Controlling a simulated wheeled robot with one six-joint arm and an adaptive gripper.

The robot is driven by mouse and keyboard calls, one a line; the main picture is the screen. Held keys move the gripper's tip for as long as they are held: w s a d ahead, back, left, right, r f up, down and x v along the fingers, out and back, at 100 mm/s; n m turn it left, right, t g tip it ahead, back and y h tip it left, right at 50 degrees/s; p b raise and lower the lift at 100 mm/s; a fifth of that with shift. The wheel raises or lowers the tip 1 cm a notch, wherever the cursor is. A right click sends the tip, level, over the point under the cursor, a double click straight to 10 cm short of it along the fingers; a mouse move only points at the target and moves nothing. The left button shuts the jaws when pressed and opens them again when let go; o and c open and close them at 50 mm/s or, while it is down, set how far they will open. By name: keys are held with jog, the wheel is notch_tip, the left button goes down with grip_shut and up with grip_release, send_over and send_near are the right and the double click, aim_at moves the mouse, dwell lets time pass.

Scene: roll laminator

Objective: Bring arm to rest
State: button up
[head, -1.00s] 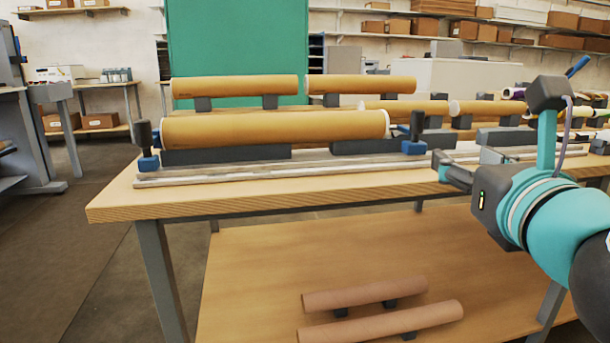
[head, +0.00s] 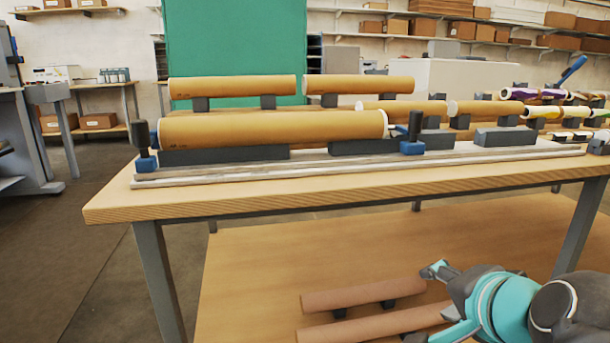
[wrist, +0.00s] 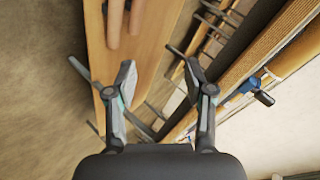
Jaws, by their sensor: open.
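My gripper (head: 432,270) is low at the right in the head view, in front of the table and near the right ends of the lower rolls. In the wrist view my gripper (wrist: 140,85) has its two fingers spread wide apart with nothing between them. A large brown roll (head: 270,127) lies on dark supports on the wooden table (head: 110,209), well away from my gripper. My arm bends down at the lower right, and part of it is cut off by the frame edge.
A lower shelf (head: 240,270) holds two pinkish-brown rolls (head: 360,294) on small dark blocks. Two blue clamps (head: 146,162) stand on the pale rail (head: 480,158). More rolls (head: 233,87) rest behind. Open floor (head: 80,270) lies at the left.

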jog(key=s+a+f+n+g, duration=0.1)
jog(key=s+f+n+g, duration=0.1)
jog(key=f+n, duration=0.4)
jog(key=s+a+f+n+g, duration=0.2)
jog(key=f+n+g, duration=0.1)
jog(key=f+n, duration=0.3)
jog(key=shift+s+f+n, duration=0.3)
jog(key=shift+f, duration=0.4)
jog(key=shift+a, duration=0.1)
